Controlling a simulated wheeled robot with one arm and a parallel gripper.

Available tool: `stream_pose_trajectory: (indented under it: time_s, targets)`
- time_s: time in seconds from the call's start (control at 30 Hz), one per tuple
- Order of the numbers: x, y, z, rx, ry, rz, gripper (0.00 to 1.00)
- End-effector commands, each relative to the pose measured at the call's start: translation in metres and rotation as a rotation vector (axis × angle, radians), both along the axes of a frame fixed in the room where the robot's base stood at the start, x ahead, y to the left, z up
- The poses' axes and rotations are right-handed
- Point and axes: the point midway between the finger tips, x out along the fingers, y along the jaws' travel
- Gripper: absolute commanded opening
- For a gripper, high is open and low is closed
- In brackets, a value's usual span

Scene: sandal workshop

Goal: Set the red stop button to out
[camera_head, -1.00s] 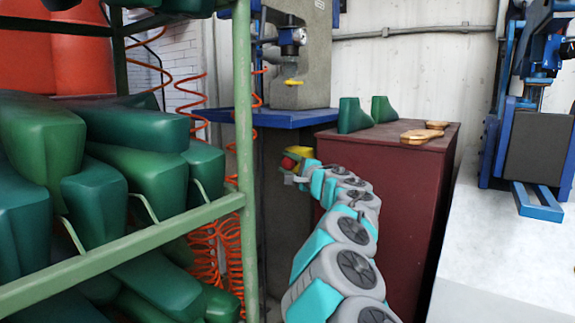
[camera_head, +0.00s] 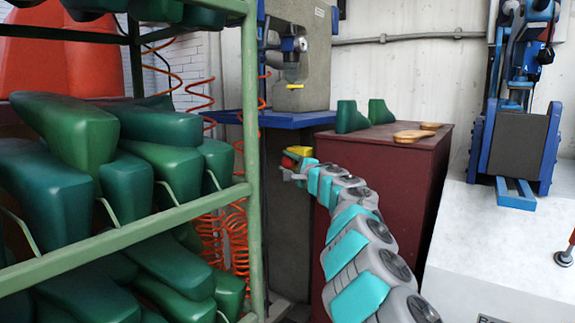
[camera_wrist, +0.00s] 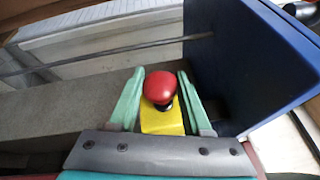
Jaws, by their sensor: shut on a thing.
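The red stop button (camera_wrist: 160,86) is a round mushroom knob on a yellow housing (camera_wrist: 163,121) in the wrist view. A little dark stem shows between knob and housing; I cannot tell whether the knob is in or out. My gripper (camera_wrist: 161,80) has its two green fingers on either side of the knob and is shut on it. In the head view the red knob (camera_head: 288,162) and the yellow housing (camera_head: 301,150) sit beside the grey press column, below the blue table. My gripper (camera_head: 297,170) is at the knob there, its fingers small and partly hidden.
A green rack (camera_head: 254,200) full of green shoe lasts stands close on the left. Orange coiled hoses (camera_head: 236,235) hang behind it. A blue press table (camera_head: 290,120) is above the button. A dark red cabinet (camera_head: 375,190) stands right of my gripper. A white bench (camera_head: 490,240) is further right.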

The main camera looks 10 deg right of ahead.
Motion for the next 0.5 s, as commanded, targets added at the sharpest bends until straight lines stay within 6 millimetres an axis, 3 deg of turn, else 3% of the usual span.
stream_pose_trajectory:
  time_s: [0.17,0.2,0.43,0.5]
  targets:
    - [-0.0001,0.0049,-0.0052,-0.008,0.005,0.009,0.00]
    - [-0.0001,0.0050,-0.0053,-0.008,0.005,0.010,0.51]
    - [-0.0003,0.0036,-0.0029,-0.005,0.003,0.007,0.77]
    - [-0.0003,0.0029,-0.0022,-0.004,0.002,0.006,0.79]
